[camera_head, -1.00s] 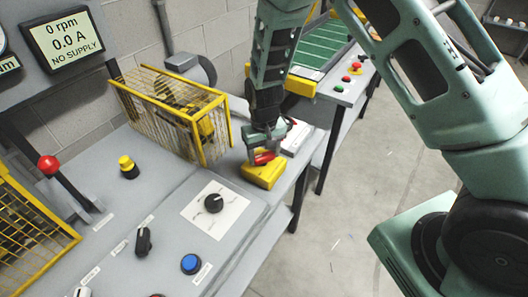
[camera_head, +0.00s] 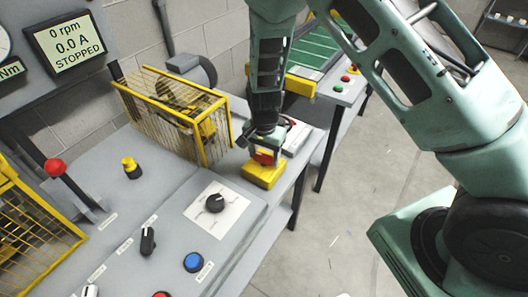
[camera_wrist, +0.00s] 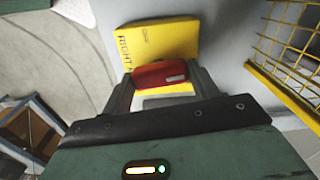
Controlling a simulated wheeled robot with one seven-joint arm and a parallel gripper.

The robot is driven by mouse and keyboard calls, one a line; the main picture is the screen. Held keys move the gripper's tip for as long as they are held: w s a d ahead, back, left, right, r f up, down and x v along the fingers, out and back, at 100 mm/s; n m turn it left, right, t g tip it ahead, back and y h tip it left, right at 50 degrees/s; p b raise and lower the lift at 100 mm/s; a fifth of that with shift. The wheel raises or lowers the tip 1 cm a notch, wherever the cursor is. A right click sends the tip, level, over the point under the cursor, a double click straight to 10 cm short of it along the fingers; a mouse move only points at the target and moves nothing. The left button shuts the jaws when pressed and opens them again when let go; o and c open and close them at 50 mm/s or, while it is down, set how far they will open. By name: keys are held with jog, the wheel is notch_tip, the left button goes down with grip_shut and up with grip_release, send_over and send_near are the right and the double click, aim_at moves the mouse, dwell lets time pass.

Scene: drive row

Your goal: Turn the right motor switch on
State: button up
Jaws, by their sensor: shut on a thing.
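The right motor switch is a yellow box (camera_head: 262,176) with a red handle (camera_wrist: 163,74), on the grey bench right of a yellow cage. In the wrist view the yellow box (camera_wrist: 160,40) carries partly hidden lettering that begins "RIGHT". My gripper (camera_head: 262,157) is over the box, with its fingers shut on the red handle. It also shows in the wrist view (camera_wrist: 165,85), a finger at each end of the handle. The display (camera_head: 68,40) at the upper left reads 0 rpm, 0.0 A, STOPPED.
The yellow wire cage (camera_head: 180,110) stands close left of my gripper. A black dial (camera_head: 216,203), a blue button (camera_head: 193,262) and a lever with a red knob (camera_head: 55,168) are on the bench. A second table with red and green buttons (camera_head: 339,87) stands behind. Floor at right is clear.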

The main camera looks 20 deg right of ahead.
aim_at(264, 155)
jog(key=shift+m, duration=0.6)
jog(key=o, duration=1)
jog(key=shift+r, duration=0.1)
notch_tip(264, 155, up, 17)
jog(key=shift+r+b, duration=0.15)
jog(key=shift+b, duration=0.5)
jog(key=s+a+r+n, duration=0.2)
jog(key=s+n, duration=0.4)
jog(key=s, duration=0.3)
jog(key=s+a+r+n, duration=0.1)
jog(key=s+a+n, duration=0.1)
jog(key=s+n, duration=0.4)
jog(key=s+a+r+n, duration=0.2)
jog(key=s+n, duration=0.4)
jog(key=s, duration=0.6)
jog(key=shift+s+r+y, duration=0.15)
jog(key=shift+r+y, duration=0.15)
jog(key=shift+r, duration=0.05)
